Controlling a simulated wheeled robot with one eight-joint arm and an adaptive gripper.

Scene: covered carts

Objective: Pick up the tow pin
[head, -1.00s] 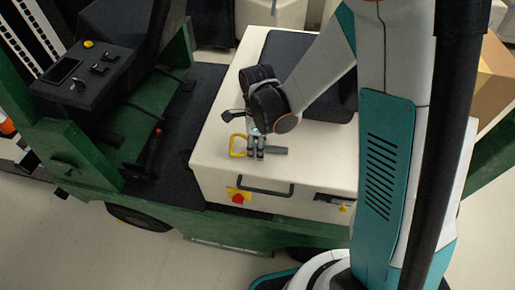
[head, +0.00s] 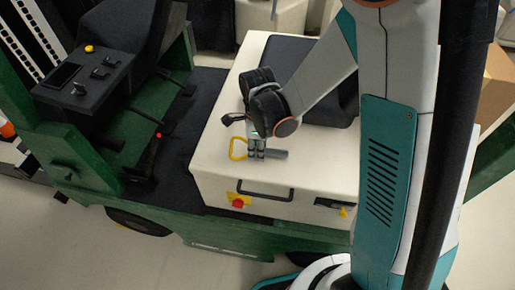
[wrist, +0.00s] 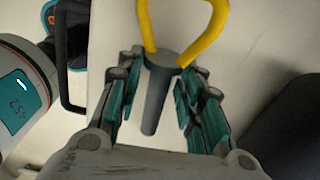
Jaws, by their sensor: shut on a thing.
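The tow pin (head: 275,154) has a grey shaft and a yellow loop handle. It lies on its side on the flat top of the cream cover, near its front edge. In the wrist view the tow pin (wrist: 155,97) lies between the fingers, with its loop pointing up the picture. My gripper (head: 256,154) points down over the pin and is shut on it, near where the loop meets the shaft. My gripper (wrist: 162,75) has a finger on each side of the pin in the wrist view. I see no clear gap beneath the pin.
The cream cover (head: 222,158) has a black handle (head: 266,190) and a red knob (head: 238,203) on its front. A dark pad (head: 288,62) lies behind. A green frame with a control panel (head: 82,72) stands at left. The cover top around the pin is clear.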

